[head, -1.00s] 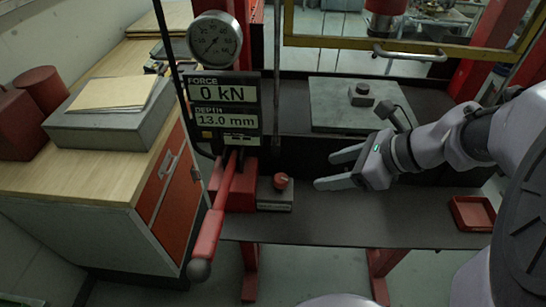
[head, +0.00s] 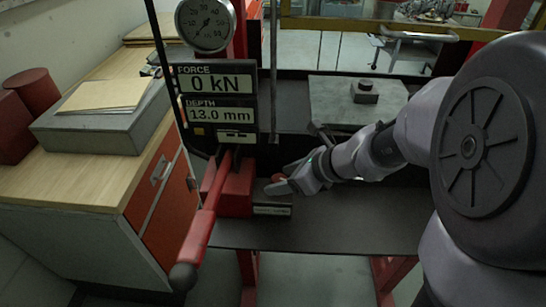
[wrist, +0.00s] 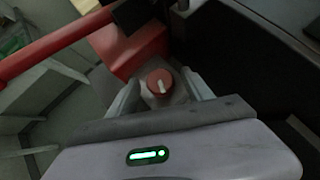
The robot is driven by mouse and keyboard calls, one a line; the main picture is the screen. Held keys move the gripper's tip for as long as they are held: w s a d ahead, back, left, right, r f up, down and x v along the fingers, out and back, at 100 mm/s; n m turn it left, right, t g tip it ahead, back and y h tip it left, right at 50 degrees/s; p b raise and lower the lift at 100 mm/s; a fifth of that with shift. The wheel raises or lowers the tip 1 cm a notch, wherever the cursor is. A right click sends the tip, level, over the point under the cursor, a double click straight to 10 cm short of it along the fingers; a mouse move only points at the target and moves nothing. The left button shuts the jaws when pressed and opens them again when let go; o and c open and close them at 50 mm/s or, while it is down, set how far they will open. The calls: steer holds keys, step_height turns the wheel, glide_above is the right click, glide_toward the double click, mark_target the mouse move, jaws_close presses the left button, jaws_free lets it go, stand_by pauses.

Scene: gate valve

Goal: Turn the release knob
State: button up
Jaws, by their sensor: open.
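The release knob (wrist: 159,83) is a small round red knob with a white pointer mark, on a grey block beside the red pump body. In the wrist view it sits between the two fingers of my gripper (wrist: 160,95), which stand apart on either side of it. I cannot tell whether either finger touches it. In the head view my gripper (head: 276,180) is at the knob (head: 277,179), and its fingers partly hide it.
A red lever (head: 207,222) slants toward the front, left of the knob. The display (head: 214,98) reads 0 kN and 13.0 mm, below a round gauge (head: 206,24). A metal block (head: 364,91) sits on a grey plate (head: 340,113). The dark bench (head: 350,225) is clear in front.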

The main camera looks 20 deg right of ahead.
jaws_close()
steer(key=shift+w+d+r+n+g+y+p, duration=0.1)
steer(key=shift+r+n+g+y+p, duration=0.1)
steer(key=shift+n+g+y+p, duration=0.3)
steer(key=shift+d+r+n+g+y+p, duration=0.1)
steer(key=shift+r+n+g+p, duration=0.1)
steer(key=shift+n+p, duration=0.45)
steer(key=shift+w+f+n+g+y+p, duration=0.1)
steer(key=shift+n+g+y+p, duration=0.25)
steer(key=shift+n+p, duration=0.3)
steer(key=shift+f+n+g, duration=0.25)
steer(key=shift+n+g, duration=0.1)
steer(key=shift+n, duration=0.15)
jaws_free()
steer(key=shift+r, duration=0.1)
